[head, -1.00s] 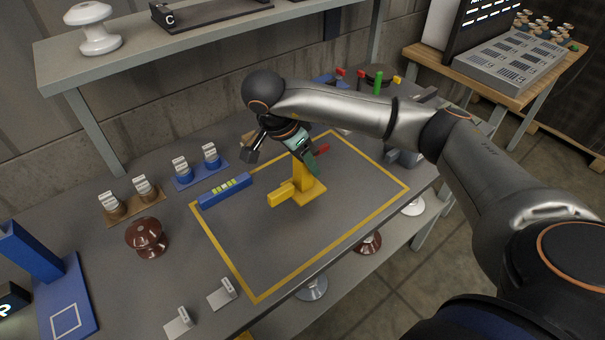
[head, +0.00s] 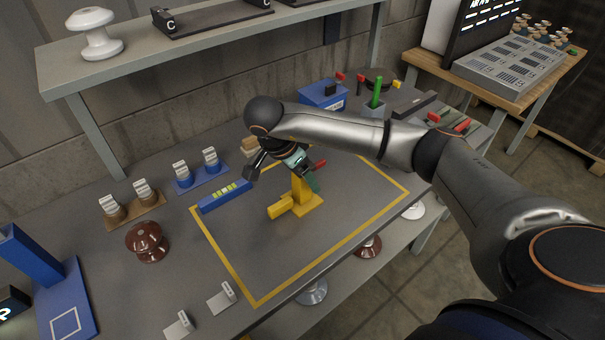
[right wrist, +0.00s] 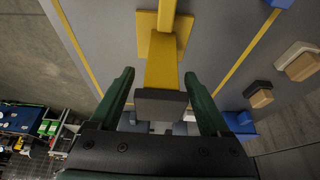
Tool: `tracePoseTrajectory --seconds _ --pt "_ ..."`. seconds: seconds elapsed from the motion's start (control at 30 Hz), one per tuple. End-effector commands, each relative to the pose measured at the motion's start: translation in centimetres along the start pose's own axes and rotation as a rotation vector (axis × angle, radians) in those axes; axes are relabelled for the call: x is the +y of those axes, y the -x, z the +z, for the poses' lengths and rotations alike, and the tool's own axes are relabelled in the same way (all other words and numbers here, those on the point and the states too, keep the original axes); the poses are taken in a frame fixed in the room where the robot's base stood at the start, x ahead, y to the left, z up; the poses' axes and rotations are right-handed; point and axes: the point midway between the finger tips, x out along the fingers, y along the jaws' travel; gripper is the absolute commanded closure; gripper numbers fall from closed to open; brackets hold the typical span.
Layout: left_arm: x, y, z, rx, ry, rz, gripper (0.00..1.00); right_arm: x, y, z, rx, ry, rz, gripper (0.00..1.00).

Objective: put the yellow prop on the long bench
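The yellow prop (head: 305,202) stands upright on the long grey bench (head: 300,255), inside a yellow taped outline. It has a flat base, a post and an arm sticking out to the left. My right gripper (head: 311,180) is at the top of the post, partly hiding it. In the right wrist view the prop (right wrist: 164,55) has a dark grey top end. It lies between the two green fingers of my right gripper (right wrist: 159,76), which are apart with gaps visible on both sides. My left gripper is not in view.
A blue level (head: 225,194) lies by the outline's left edge. A brown insulator (head: 147,241) and two grey brackets (head: 222,297) are on the bench at left and front. A blue box (head: 322,95) stands behind. A shelf (head: 190,45) overhangs the back. The outline's front is clear.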

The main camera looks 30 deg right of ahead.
Motion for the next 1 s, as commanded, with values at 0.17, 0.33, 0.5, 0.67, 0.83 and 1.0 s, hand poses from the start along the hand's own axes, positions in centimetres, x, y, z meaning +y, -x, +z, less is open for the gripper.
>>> tracePoseTrajectory --seconds 0.17,0.33,0.5,0.67,0.83,1.0 --pt "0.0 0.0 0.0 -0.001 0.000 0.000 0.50 0.0 0.0 0.0 0.000 0.000 0.000 0.13" --pt "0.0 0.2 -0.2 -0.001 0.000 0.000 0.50 0.0 0.3 -0.1 0.000 -0.001 0.000 0.13" --pt "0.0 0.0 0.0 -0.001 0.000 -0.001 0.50 -0.1 2.4 -0.1 0.000 0.001 -0.005 0.13" --pt "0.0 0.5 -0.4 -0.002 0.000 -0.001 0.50 -0.2 6.3 -0.3 0.002 0.000 -0.007 0.13" --pt "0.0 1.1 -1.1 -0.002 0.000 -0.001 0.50 -0.1 9.4 -0.2 0.002 0.000 -0.005 0.13" --pt "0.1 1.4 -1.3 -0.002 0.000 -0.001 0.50 -0.1 11.4 -0.1 0.001 -0.001 -0.003 0.13"
